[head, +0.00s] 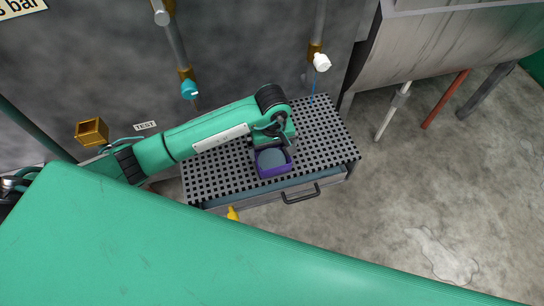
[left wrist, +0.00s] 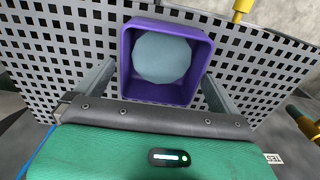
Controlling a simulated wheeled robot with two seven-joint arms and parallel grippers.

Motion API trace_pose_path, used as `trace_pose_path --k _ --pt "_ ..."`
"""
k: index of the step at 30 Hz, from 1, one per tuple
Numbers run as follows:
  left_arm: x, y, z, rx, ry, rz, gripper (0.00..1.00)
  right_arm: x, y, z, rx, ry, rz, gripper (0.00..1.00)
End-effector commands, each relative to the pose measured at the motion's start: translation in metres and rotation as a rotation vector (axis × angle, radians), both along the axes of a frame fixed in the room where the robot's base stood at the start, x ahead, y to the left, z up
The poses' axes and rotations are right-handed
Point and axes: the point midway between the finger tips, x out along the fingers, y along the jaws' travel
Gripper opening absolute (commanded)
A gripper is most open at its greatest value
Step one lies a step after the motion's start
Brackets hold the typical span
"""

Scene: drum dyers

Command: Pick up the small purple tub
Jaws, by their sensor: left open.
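The small purple tub (head: 273,171) stands on the perforated metal grate in the head view, with a blue-grey round surface inside it. In the left wrist view the tub (left wrist: 126,68) is at the top centre, its open top facing the camera. My left gripper (head: 271,147) is over the back side of the tub in the head view. In the left wrist view its two fingers (left wrist: 158,88) are spread open, one at each side of the tub's near part. I cannot tell whether they touch it. My right gripper is not in view.
The grate (head: 333,142) tops a unit with a dark drawer handle (head: 301,195). Two taps, one blue (head: 190,90) and one white (head: 322,62), hang above at the back wall. A yellow piece (head: 232,214) shows at the front. Open floor lies to the right.

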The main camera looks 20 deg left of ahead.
Motion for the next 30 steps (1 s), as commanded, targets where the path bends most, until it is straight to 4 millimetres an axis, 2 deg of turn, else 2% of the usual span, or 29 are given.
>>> trace_pose_path --k 4,9,13,18,23,30 --pt "-0.003 0.001 -0.016 -0.001 0.004 0.002 1.0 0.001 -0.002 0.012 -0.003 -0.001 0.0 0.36" --pt "-0.003 0.001 -0.037 0.001 0.003 0.003 1.0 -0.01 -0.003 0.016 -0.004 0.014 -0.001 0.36" --pt "-0.002 0.001 -0.042 0.0 0.0 0.0 1.0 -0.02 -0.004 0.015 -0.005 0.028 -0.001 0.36" --pt "-0.002 0.001 -0.043 0.0 0.0 0.0 1.0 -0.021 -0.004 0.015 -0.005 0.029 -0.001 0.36" --pt "-0.002 0.002 -0.043 0.001 0.001 0.0 0.69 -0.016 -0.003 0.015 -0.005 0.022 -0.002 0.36" --pt "-0.002 0.002 -0.042 0.001 -0.001 0.0 0.67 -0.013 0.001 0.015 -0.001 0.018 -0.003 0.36"
